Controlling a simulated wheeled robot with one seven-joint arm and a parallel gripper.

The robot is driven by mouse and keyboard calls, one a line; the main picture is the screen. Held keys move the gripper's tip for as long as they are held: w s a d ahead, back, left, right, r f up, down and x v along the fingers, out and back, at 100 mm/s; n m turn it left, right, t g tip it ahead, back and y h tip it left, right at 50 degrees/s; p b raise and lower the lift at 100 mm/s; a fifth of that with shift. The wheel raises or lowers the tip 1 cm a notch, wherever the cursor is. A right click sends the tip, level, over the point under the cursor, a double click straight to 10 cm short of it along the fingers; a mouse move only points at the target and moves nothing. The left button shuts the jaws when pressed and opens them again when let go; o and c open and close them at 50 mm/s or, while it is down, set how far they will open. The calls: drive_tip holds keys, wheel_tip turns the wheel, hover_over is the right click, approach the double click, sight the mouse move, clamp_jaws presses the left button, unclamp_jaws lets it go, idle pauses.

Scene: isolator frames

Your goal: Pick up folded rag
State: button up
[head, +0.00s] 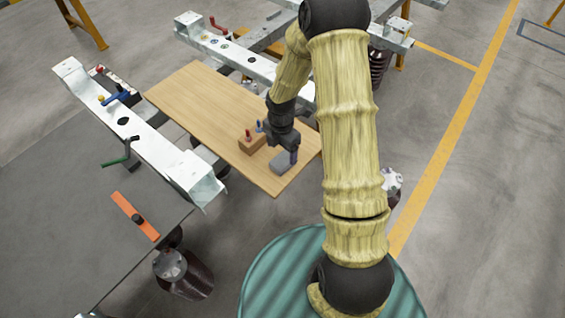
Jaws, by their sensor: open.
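The folded rag appears to be the small grey-lavender bundle (281,163) lying on the wooden board (205,105) near its front right corner. My gripper (278,145) is open and points down over the board, just above and behind the rag. One bluish fingertip shows close to the rag's right end. I cannot tell whether it touches the rag. My gripper hides part of the board behind the rag.
A small wooden block (251,144) with a red peg stands just left of my gripper. Galvanised steel beams (160,145) with clamps and tools flank the board. An orange bar (135,216) lies on the grey plate at left. The board's left part is clear.

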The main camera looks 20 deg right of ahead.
sight(283, 160)
drive_tip(key=shift+f, duration=0.6)
drive_tip(key=shift+d+f, duration=0.2)
drive_tip(key=shift+f, duration=2.45)
drive_tip(key=c, duration=1.1)
